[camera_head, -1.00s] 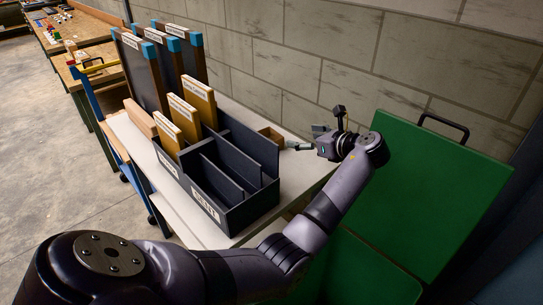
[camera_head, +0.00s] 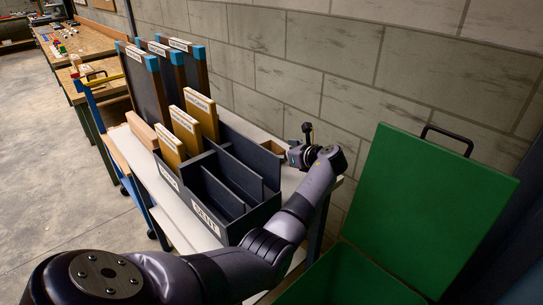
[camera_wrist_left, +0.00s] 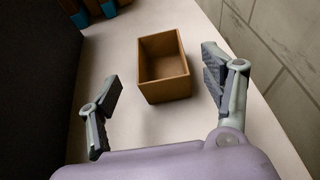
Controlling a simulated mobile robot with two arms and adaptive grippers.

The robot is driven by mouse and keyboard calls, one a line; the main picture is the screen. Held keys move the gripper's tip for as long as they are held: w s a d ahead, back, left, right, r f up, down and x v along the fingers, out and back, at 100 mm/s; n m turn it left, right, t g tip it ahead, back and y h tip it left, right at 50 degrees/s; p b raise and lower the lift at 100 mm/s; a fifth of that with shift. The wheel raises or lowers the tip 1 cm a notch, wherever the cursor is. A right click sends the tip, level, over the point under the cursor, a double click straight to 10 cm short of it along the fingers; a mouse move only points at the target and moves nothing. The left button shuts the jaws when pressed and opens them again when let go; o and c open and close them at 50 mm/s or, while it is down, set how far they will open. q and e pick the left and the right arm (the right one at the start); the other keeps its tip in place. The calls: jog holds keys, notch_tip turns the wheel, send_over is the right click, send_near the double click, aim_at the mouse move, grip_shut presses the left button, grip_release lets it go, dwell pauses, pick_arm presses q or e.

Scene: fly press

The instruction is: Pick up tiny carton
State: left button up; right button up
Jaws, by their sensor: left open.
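The tiny carton is a small open-topped brown box (camera_wrist_left: 164,88), empty and upright on the pale tabletop in the left wrist view. In the head view only part of it (camera_head: 272,147) shows behind the dark divided bin. My left gripper (camera_wrist_left: 162,84) is open, with one finger on each side of the carton and visible gaps to both. In the head view the left gripper (camera_head: 287,153) is right beside the carton, its fingers mostly hidden. My right gripper is not in view.
The dark divided bin (camera_head: 232,196) with labelled tan boards (camera_head: 203,114) stands left of the carton. Tall dark panels (camera_head: 143,82) stand behind. A block wall (camera_head: 330,60) runs close along the table's far side. A green open-lidded chest (camera_head: 425,205) is at right.

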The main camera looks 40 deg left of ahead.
aim_at(274, 149)
pick_arm(q)
jog(key=x, duration=0.5)
jog(key=shift+c, duration=0.3)
jog(key=c, duration=0.9)
jog(key=shift+r, duration=0.1)
jog(key=shift+c, duration=0.2)
